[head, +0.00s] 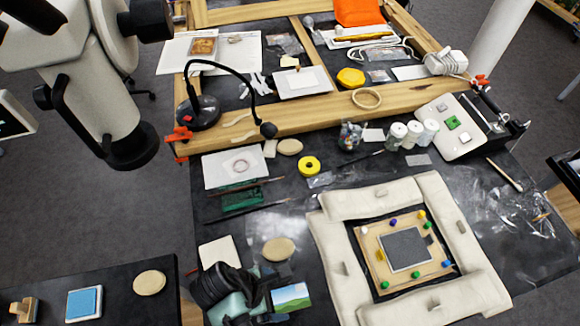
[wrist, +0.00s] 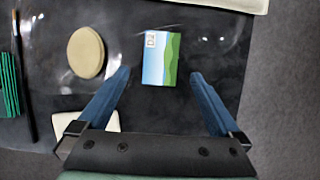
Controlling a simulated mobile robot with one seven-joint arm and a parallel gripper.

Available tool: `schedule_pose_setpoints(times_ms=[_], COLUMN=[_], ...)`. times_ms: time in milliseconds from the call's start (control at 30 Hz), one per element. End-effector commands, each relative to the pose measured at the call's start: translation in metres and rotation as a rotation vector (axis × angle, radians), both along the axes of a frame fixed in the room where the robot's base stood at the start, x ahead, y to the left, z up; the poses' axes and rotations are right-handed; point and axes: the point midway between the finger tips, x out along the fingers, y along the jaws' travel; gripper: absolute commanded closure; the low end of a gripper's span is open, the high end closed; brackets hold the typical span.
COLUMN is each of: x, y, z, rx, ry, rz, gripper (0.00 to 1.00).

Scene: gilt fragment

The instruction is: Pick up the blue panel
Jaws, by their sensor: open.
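A small rectangular panel (head: 291,298) with blue sky and green hills lies flat on the dark table, right of my gripper (head: 268,297) in the head view. In the wrist view the same panel (wrist: 155,58) lies ahead, between the lines of my two blue fingers. My gripper (wrist: 160,74) is open and empty, with a finger on each side and the panel apart from both. A plain light-blue square (head: 85,303) with a pale border lies on the separate dark side table at lower left in the head view.
A beige oval disc (wrist: 86,52) lies left of the panel. A pale square tile (head: 218,252) lies behind my gripper. Pale padded cushions (head: 330,255) frame a wooden board (head: 375,250) with coloured pegs at right. Bare table surrounds the panel.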

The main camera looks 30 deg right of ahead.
Motion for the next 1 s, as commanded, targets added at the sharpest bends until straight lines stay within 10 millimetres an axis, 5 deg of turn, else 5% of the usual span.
schedule_pose_setpoints(times_ms=[600, 900, 1000], x=[-0.008, -0.009, -0.009], y=[-0.021, -0.023, -0.023], z=[-0.056, -0.061, -0.061], rx=[0.001, 0.001, 0.001], ry=[0.000, -0.003, -0.002], rz=[-0.002, -0.001, -0.001], gripper=[0.00, 0.00, 0.14])
